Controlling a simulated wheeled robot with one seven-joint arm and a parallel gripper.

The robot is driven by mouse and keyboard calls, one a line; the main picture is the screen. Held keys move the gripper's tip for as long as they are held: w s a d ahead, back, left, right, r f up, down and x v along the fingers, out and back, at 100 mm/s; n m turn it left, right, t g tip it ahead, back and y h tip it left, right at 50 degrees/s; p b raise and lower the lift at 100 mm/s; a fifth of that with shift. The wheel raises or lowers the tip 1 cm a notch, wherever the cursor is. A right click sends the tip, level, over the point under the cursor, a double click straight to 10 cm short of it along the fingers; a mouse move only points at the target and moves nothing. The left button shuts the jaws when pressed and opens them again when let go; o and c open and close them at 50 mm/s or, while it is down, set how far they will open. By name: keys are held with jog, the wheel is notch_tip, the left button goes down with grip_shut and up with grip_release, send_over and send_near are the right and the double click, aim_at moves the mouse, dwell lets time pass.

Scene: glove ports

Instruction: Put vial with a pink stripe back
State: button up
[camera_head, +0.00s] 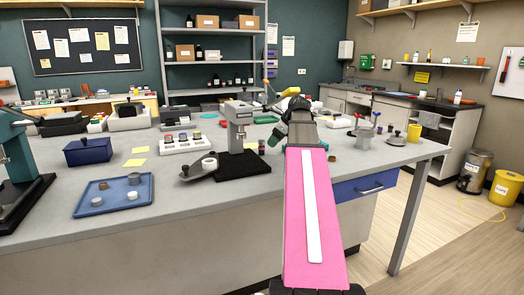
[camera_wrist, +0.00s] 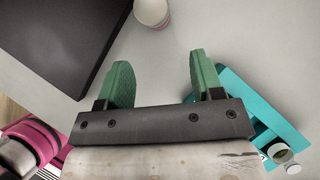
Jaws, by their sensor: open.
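A white round vial with a pink stripe (camera_wrist: 152,12) stands on the grey worktop at the top of the wrist view, partly cut off by the edge. I cannot make it out in the head view. My gripper (camera_wrist: 160,70) has two green fingers spread apart with nothing between them. The vial is beyond the fingertips, roughly centred between them. In the head view my gripper (camera_head: 269,142) is over the bench, right of the grey press (camera_head: 238,128). A teal holder (camera_wrist: 287,130) lies to the right in the wrist view, with small round containers (camera_wrist: 280,153) at its lower end.
A dark flat block (camera_wrist: 60,35) fills the upper left of the wrist view. In the head view a white rack (camera_head: 190,146) with several vials, a grey dish (camera_head: 199,173) and a blue tray (camera_head: 90,207) stand left of my gripper. The bench's front right is clear.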

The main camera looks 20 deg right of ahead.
aim_at(263, 141)
jog(key=shift+w+a, duration=0.7)
jog(key=shift+a, duration=0.05)
jog(key=shift+w+a, duration=0.85)
jog(key=shift+a, duration=0.05)
jog(key=shift+x, duration=1.15)
jog(key=shift+w+a+f, duration=0.1)
jog(key=shift+a+f, duration=0.1)
jog(key=shift+f, duration=0.15)
jog(key=c, duration=1)
jog(key=shift+c, duration=0.2)
jog(key=shift+r, duration=0.1)
